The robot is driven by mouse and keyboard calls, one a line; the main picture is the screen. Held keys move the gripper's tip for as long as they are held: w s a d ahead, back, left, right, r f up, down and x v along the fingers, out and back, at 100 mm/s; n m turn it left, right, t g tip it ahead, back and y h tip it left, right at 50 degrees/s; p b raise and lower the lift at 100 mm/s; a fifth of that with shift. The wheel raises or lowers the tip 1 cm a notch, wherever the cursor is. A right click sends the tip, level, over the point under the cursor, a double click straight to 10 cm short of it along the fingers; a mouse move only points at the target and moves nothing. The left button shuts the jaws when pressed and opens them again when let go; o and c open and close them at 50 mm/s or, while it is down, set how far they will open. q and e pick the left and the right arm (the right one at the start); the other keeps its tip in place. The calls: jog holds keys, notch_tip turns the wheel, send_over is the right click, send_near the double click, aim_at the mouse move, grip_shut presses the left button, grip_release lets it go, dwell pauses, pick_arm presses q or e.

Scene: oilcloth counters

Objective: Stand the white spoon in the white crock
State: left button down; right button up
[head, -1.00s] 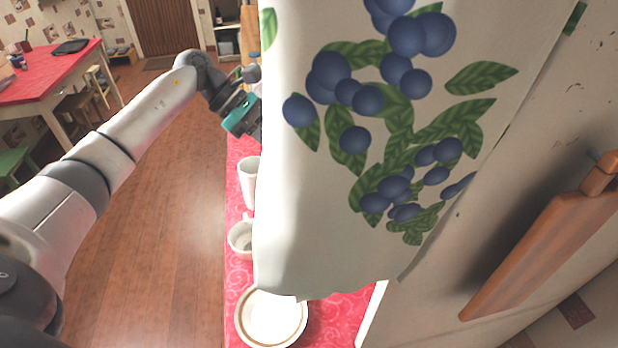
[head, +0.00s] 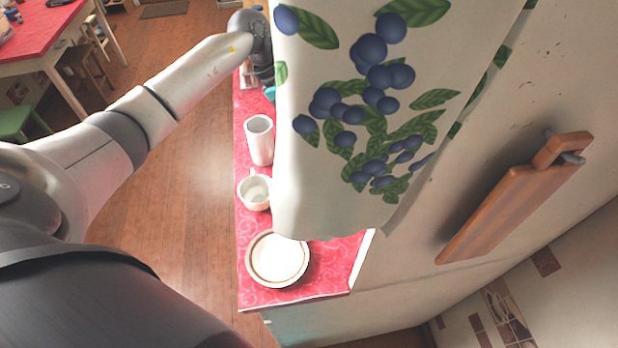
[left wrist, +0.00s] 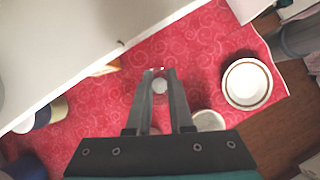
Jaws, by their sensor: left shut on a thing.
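The white crock (head: 260,140) stands upright on the red counter in the head view, left of the hanging cloth. In the left wrist view, only a pale sliver between the finger bases may be it. My left gripper (left wrist: 160,78) is shut on a small white thing (left wrist: 160,86), which looks like the white spoon seen end-on. Its full length does not show. In the head view, the gripper is mostly hidden behind the cloth, beyond the crock, with a bit of teal showing. My right gripper is not in view.
A blueberry-print cloth (head: 330,190) hides much of the counter (head: 262,298). A white mug (head: 254,192) and a rimmed plate (head: 278,238) stand nearer than the crock. A wooden board (head: 510,205) hangs on the wall. Blue-and-white containers (left wrist: 50,112) stand at left in the wrist view.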

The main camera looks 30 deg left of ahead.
pick_arm(q)
jog(key=shift+w+a+f, duration=0.1)
jog(key=shift+a+f, duration=0.05)
jog(key=shift+f, duration=0.9)
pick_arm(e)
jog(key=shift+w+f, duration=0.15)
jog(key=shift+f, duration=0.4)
pick_arm(q)
jog(key=shift+f+b, duration=0.1)
jog(key=shift+b, duration=0.2)
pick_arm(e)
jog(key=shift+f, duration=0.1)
pick_arm(q)
jog(key=shift+w+f+b, duration=0.1)
jog(key=shift+f+b, duration=0.15)
jog(key=shift+b, duration=0.05)
jog(key=c, duration=0.8)
grip_release()
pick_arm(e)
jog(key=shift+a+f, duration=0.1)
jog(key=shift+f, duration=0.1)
pick_arm(q)
jog(key=shift+r, duration=0.15)
